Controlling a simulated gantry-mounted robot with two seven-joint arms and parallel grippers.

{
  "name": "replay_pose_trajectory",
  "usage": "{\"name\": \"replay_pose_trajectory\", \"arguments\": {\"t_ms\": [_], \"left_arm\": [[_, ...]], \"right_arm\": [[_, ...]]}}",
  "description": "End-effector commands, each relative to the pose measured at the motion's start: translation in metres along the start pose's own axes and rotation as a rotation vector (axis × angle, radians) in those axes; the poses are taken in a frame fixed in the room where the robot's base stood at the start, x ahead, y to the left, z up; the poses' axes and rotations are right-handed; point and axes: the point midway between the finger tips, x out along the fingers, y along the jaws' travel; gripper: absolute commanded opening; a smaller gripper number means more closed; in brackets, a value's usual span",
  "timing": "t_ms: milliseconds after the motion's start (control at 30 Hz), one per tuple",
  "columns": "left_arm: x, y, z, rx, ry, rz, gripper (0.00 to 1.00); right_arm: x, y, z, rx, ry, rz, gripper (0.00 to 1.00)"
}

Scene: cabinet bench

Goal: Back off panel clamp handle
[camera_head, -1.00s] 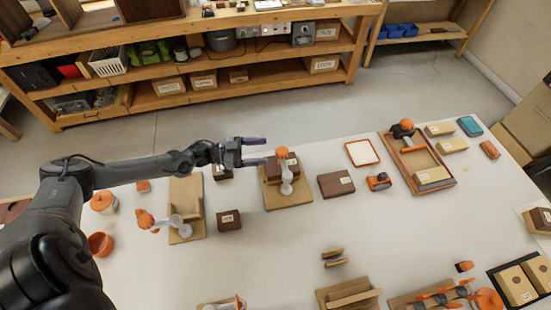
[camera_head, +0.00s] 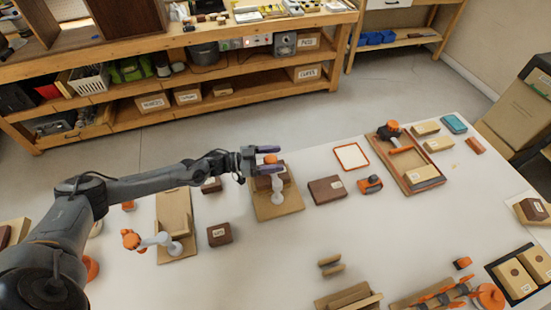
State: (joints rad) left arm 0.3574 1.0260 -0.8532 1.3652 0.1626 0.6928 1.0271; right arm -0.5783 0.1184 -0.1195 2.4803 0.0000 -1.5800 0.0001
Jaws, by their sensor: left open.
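A panel clamp (camera_head: 278,190) with a whitish body stands on a wooden fixture (camera_head: 286,207) that holds a dark brown block. Its orange handle (camera_head: 271,159) is at the top. My left gripper (camera_head: 268,160) reaches in from the left, open, with its two purple-tipped fingers one above and one below the handle in the picture. The handle's tip shows between the fingers, and part of it is hidden by the lower one. I cannot tell whether they touch. A similar clamp with an orange handle (camera_head: 131,239) lies lower on another wooden fixture (camera_head: 174,212) at left. My right gripper is not in view.
Dark blocks (camera_head: 327,190) and (camera_head: 219,234) stand on the white table near the fixture. An orange-rimmed tray (camera_head: 352,157) and a wooden tray (camera_head: 411,179) are to the right.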

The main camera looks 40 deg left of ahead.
Motion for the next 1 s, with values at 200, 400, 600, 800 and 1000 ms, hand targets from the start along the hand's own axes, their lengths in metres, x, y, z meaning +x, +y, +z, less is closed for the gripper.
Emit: {"name": "replay_pose_trajectory", "arguments": {"t_ms": [200, 400, 600, 800, 1000], "left_arm": [[0.0069, 0.0002, 0.0002, 0.000, -0.001, 0.000, 0.71], [0.0069, 0.0002, 0.0002, 0.000, -0.001, 0.000, 0.71], [0.0068, 0.0003, 0.0001, 0.000, 0.000, 0.000, 0.42], [0.0068, 0.0003, 0.0000, 0.000, 0.000, 0.000, 0.19], [0.0067, 0.0004, -0.0021, -0.002, 0.000, -0.022, 0.19]], "right_arm": [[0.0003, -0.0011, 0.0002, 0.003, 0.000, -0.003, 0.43], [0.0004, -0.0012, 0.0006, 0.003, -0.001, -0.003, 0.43], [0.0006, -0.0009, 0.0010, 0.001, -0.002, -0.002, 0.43], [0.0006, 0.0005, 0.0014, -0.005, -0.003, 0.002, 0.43], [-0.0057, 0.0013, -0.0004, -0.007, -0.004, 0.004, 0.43]]}}
